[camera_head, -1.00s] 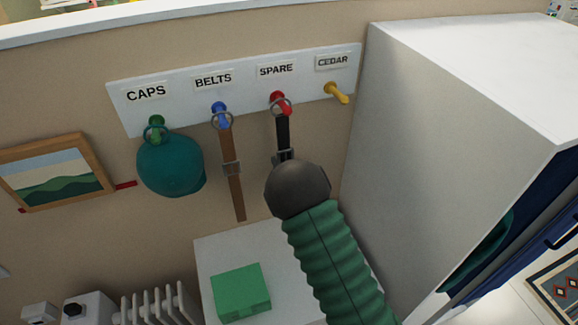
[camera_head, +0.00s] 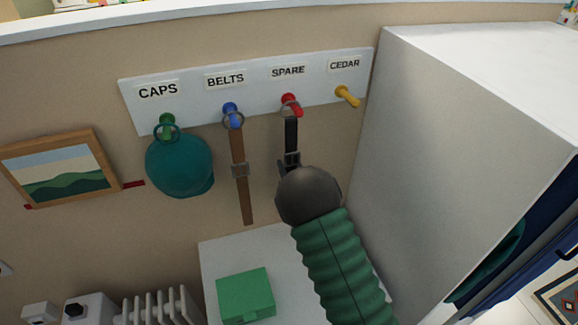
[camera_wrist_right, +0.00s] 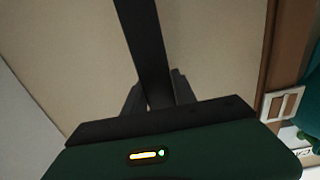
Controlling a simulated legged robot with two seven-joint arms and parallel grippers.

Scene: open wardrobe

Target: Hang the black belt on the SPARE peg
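The black belt (camera_head: 291,132) hangs straight down below the red peg (camera_head: 291,103) under the SPARE label (camera_head: 288,71). A ring at its top is at the peg; I cannot tell whether it bears on it. My right gripper (camera_head: 289,163) is at the belt's lower visible part, with its dark round wrist hiding the rest. In the right wrist view the black belt (camera_wrist_right: 146,45) runs down between the two fingers of my right gripper (camera_wrist_right: 160,98). The fingers are one on each side of the strap; whether they press on it is unclear. My left gripper is not in view.
A teal cap (camera_head: 179,165) hangs on the green peg and a brown belt (camera_head: 241,185) on the blue one. The yellow CEDAR peg (camera_head: 347,96) is bare. A white cabinet (camera_head: 425,170) stands close at right. A green box (camera_head: 246,295) sits on a white surface below.

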